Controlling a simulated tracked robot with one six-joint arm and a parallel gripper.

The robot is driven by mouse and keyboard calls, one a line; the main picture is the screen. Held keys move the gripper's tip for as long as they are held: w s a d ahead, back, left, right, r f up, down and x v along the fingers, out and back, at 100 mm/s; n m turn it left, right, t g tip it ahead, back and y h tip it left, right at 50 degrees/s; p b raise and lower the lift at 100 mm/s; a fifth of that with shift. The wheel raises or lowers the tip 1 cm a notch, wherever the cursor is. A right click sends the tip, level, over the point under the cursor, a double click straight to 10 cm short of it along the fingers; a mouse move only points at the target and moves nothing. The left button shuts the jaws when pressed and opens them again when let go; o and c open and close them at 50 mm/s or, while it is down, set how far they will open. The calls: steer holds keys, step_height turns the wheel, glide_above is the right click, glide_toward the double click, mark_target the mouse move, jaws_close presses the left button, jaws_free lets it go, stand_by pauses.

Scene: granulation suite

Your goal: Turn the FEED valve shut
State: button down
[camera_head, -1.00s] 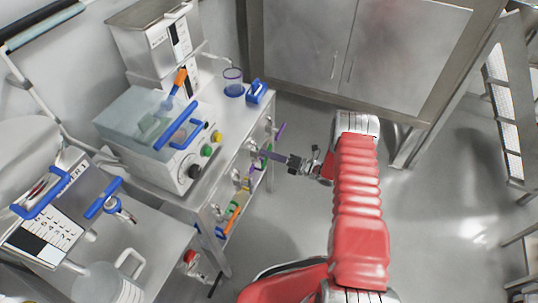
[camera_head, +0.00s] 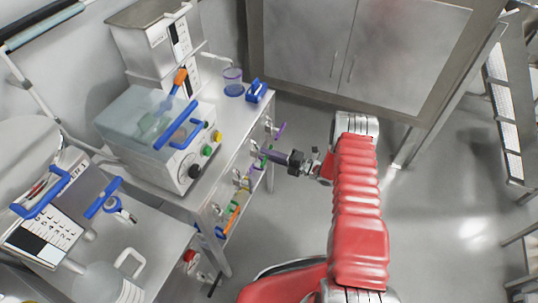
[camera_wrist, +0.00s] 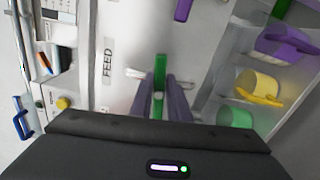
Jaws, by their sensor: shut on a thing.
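The FEED valve has a green lever (camera_wrist: 160,75) on the side panel of the steel bench. In the head view my gripper (camera_head: 266,155) reaches the bench side from the right, and the lever is mostly hidden there.
Purple and yellow cups (camera_wrist: 262,88) stand on a shelf to the right in the wrist view. Open floor (camera_head: 300,225) lies right of the bench.

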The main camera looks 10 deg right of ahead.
steer(key=shift+f+m, duration=0.25)
steer(key=shift+m, duration=0.45)
stand_by(1.1)
steer(key=c, duration=1.7)
jaws_free()
steer(key=shift+r, duration=0.1)
steer(key=v, duration=1.3)
steer(key=shift+s+d, duration=0.25)
steer(key=shift+d, duration=0.1)
